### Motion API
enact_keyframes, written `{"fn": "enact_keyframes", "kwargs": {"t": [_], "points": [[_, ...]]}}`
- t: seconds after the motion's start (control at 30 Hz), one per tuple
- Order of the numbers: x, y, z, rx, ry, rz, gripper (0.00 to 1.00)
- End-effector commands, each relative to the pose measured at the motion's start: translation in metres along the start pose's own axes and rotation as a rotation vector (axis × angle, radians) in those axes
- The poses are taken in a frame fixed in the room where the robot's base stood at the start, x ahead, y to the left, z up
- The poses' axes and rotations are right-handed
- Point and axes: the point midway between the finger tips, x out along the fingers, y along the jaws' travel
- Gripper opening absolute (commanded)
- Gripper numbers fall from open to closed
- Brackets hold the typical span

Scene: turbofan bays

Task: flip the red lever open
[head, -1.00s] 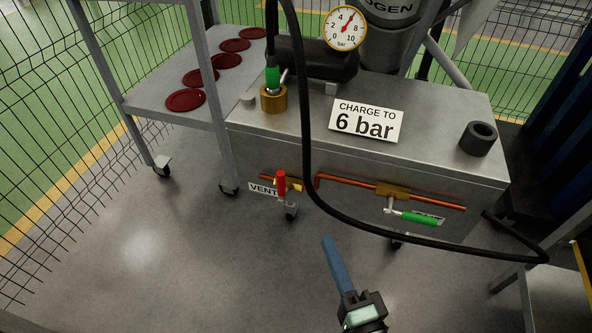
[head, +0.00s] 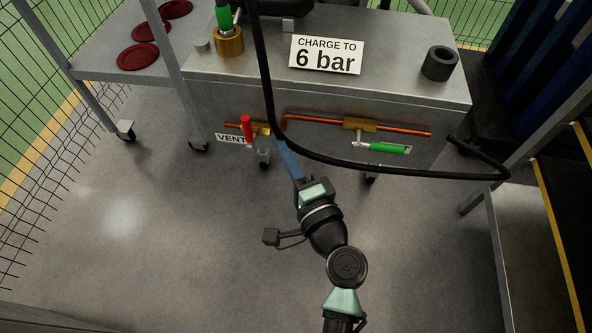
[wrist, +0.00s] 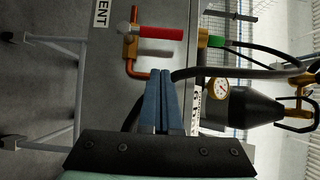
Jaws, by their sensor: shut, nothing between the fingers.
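The red lever (head: 246,128) stands upright on a brass valve at the left of the cart's front face, beside the VENT label (head: 230,138). In the wrist view the red lever (wrist: 158,33) lies across the picture, beyond the fingertips and a little to their left. My gripper (head: 281,146) has blue fingers pressed together with nothing between them. It is to the right of the lever and apart from it, close to the black hose. In the wrist view my gripper (wrist: 162,75) points toward the orange pipe beside the lever.
A green lever (head: 388,147) lies level on a second brass valve at the right. The black hose (head: 330,160) loops across the cart front near my fingers. The grey cart (head: 440,100) carries a "6 bar" sign (head: 326,55). Floor in front is clear.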

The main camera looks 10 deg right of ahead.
Motion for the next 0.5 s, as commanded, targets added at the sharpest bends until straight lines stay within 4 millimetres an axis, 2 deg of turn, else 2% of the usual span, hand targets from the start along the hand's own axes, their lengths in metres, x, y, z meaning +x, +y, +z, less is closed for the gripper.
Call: {"fn": "enact_keyframes", "kwargs": {"t": [0.07, 0.2, 0.5], "points": [[0.017, -0.001, 0.000, -0.001, -0.002, -0.002, 0.00], [0.030, 0.000, 0.017, 0.000, -0.002, 0.001, 0.00], [0.041, 0.000, 0.028, 0.000, 0.000, 0.000, 0.00]]}}
